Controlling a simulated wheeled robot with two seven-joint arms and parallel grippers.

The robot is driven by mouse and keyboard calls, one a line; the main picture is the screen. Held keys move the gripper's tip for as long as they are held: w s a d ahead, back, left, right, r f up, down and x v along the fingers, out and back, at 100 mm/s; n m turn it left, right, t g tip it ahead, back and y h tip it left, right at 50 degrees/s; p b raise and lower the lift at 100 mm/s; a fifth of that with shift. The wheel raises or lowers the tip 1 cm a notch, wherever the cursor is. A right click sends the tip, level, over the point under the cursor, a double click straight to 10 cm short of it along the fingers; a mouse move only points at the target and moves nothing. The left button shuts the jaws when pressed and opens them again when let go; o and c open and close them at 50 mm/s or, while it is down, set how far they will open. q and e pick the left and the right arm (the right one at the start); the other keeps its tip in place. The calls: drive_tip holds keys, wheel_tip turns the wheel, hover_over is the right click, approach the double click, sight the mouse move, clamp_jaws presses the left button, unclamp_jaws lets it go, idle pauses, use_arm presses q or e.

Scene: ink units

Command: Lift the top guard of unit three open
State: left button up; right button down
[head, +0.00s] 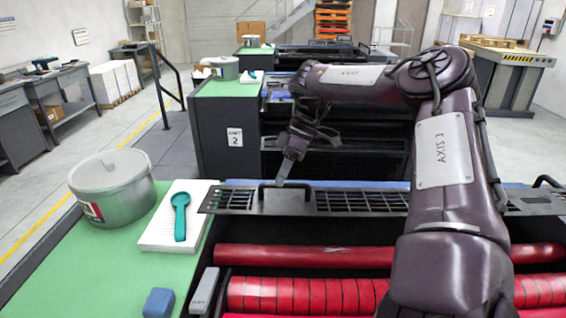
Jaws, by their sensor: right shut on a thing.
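The top guard (345,202) is a long dark slotted panel across the near ink unit, behind its red rollers. No number shows on this near unit; the unit behind it carries a "UNIT 2" sign (235,138). The guard has a raised black handle (264,190) at its left and another (547,182) at far right. My right gripper (282,181) reaches down from above and is shut on the left handle. My right arm hides part of the guard's right half. My left gripper is not in view.
Red rollers (305,256) lie exposed in front of the guard. A grey block (204,291) lies beside the rollers.

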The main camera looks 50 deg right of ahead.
drive_tip(key=shift+d+f, duration=0.25)
drive_tip(key=shift+d, duration=0.05)
drive_tip(key=c, duration=1.7)
unclamp_jaws()
drive_tip(key=shift+c, duration=0.2)
drive_tip(key=o, duration=0.3)
drive_tip(key=shift+w+d+f, duration=0.35)
drive_tip(key=shift+w+d, duration=0.1)
drive_tip(key=shift+o, duration=0.2)
drive_tip(key=shift+s+a+r, duration=0.1)
drive_tip(key=shift+a+r, duration=0.05)
drive_tip(key=shift+a, duration=0.05)
